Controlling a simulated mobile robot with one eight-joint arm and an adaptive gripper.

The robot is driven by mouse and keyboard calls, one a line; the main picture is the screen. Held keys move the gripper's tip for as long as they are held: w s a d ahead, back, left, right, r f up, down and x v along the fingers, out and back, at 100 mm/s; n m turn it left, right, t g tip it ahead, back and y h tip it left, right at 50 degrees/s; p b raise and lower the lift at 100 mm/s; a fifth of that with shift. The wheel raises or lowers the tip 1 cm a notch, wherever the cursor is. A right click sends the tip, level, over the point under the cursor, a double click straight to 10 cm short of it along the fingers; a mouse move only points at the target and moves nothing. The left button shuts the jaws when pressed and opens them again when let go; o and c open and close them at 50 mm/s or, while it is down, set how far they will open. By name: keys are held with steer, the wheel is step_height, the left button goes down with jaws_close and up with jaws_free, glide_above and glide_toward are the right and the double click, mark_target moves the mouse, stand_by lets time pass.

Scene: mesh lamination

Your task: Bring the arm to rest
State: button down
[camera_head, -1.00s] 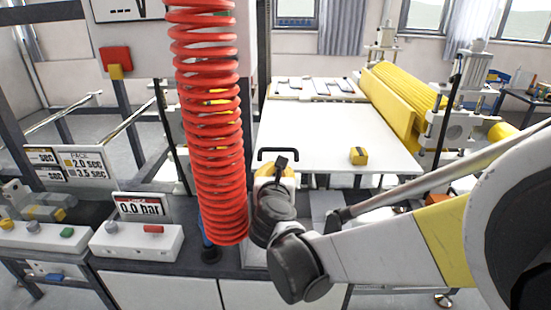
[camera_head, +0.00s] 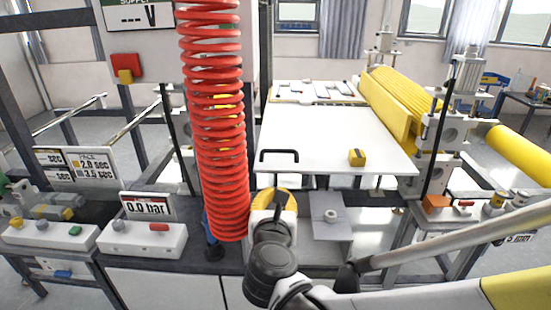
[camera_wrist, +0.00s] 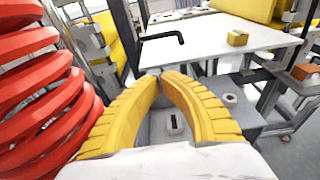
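My gripper (camera_wrist: 160,76) shows two curved yellow fingers in the wrist view. Their tips meet, with nothing between them. In the head view my gripper (camera_head: 272,192) is partly hidden behind my wrist, just right of the red coiled hose (camera_head: 215,130) and in front of the white table (camera_head: 335,135). The hose also fills the left of the wrist view (camera_wrist: 45,100). My arm reaches in from the lower right, low over the dark bench.
A black handle (camera_head: 280,153) stands at the table's front edge, beyond my gripper. A yellow block (camera_head: 357,158) lies on the table. A 0.0 bar display (camera_head: 148,205) and a switch box (camera_head: 143,238) are at left. A grey plate (camera_head: 330,222) lies to the right.

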steer(key=s+d+f+m+g+h, duration=0.1)
steer(key=s+d+m+g, duration=0.15)
steer(key=d+m, duration=0.5)
steer(key=s+d+f+m+g+h, duration=0.1)
steer(key=s+d+m+g, duration=0.15)
steer(key=d+m, duration=0.5)
steer(key=s+d+f+m+g+y, duration=0.1)
steer(key=s+d+m+g, duration=0.1)
steer(key=s+m, duration=0.5)
steer(key=s+d+f+m+g+y, duration=0.1)
steer(key=s+m, duration=0.5)
steer(key=m, duration=0.7)
steer(key=shift+s+d+f+m+g+y, duration=0.3)
steer(key=shift+s+d+f+g, duration=0.05)
steer(key=shift+d+f+g, duration=0.1)
